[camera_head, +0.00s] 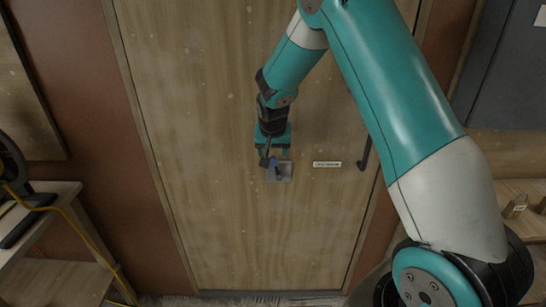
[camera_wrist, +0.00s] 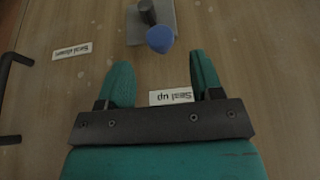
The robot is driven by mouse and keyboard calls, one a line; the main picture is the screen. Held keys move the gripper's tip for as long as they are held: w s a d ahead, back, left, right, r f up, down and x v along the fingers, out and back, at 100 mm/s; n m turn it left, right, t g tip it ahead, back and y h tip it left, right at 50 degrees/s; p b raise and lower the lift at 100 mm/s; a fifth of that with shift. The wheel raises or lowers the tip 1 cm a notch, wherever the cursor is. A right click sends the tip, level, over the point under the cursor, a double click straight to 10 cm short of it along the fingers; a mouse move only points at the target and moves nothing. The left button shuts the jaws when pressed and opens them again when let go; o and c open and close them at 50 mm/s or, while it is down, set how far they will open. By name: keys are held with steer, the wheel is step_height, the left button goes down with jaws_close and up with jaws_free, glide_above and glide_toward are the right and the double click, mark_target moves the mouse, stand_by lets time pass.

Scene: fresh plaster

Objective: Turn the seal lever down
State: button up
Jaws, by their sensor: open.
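The seal lever (camera_head: 272,161) has a blue rounded tip and a dark stem, and it sits on a grey plate (camera_head: 285,175) on the wooden door. In the wrist view the blue tip (camera_wrist: 160,39) and the plate (camera_wrist: 134,28) show at the top, just beyond my fingertips and roughly in line with the gap between them. My gripper (camera_head: 272,150) is at the lever's upper side in the head view; its two teal fingers (camera_wrist: 161,70) are spread, with nothing between them.
A second white label (camera_head: 326,164) is right of the plate; in the wrist view (camera_wrist: 72,50) its text is hard to read. A dark door handle (camera_head: 364,155) is further right. A shelf with a yellow cable (camera_head: 75,228) stands at left.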

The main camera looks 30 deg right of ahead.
mark_target(273, 159)
steer(key=shift+p+x, duration=0.4)
steer(key=shift+x, duration=2.35)
jaws_close()
steer(key=shift+s, duration=0.1)
